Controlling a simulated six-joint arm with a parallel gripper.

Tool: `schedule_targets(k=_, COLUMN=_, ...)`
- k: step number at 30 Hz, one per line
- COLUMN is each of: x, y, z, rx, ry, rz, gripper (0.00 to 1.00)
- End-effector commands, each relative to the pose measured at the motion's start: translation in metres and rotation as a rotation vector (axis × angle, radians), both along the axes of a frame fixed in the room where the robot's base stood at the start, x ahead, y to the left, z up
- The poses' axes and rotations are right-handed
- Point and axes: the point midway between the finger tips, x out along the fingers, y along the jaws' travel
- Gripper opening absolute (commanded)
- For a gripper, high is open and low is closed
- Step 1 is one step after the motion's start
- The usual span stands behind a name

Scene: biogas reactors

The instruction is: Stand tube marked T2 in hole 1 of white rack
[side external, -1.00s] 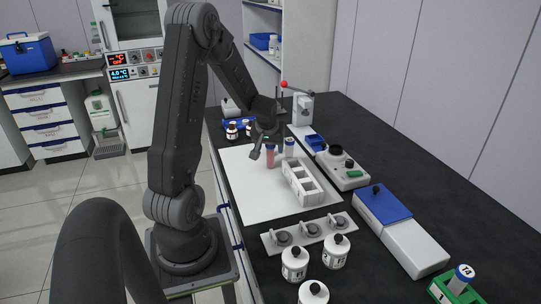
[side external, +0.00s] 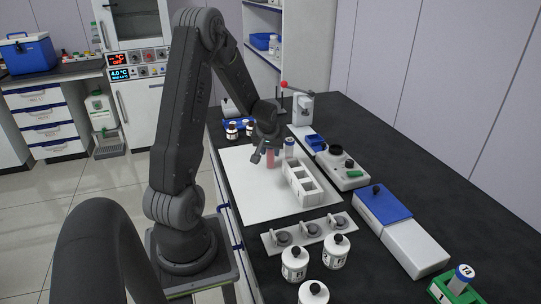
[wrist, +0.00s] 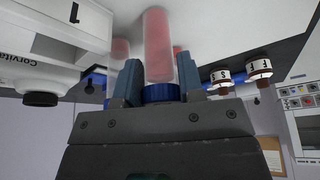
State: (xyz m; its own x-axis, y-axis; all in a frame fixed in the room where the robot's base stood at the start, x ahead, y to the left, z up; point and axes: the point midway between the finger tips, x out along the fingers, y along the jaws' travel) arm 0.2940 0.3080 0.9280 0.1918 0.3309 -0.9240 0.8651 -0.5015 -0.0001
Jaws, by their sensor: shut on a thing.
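A tube with a pink body and a blue cap (wrist: 157,48) is between the fingers of my gripper (wrist: 160,82) in the wrist view, gripped at the cap. In the side view my gripper (side external: 266,148) points down, shut on this pink tube (side external: 270,158), which is upright over the white mat; whether its foot touches the mat is unclear. No mark on it is readable. The white rack (side external: 304,187) with square holes sits just nearer the camera and to the right. Another blue-capped tube (side external: 289,147) stands at the rack's far end; its label is unreadable.
The white mat (side external: 245,180) is mostly clear. A grey holder (side external: 310,232) and white bottles (side external: 335,251) stand nearer the camera. A device with a black knob (side external: 342,168) and a blue-lidded box (side external: 385,204) line the right. A green rack (side external: 440,289) holds tube T4 (side external: 463,275).

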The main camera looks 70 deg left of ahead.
Motion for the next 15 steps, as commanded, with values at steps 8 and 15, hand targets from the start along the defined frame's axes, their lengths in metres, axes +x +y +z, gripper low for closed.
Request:
schedule_targets(k=8, x=0.0, y=0.001, z=0.007, rx=0.003, ry=-0.002, rz=0.0, gripper=0.08)
schedule_targets(k=15, x=0.001, y=0.001, z=0.049, rx=0.006, ry=-0.005, rz=0.001, gripper=0.08)
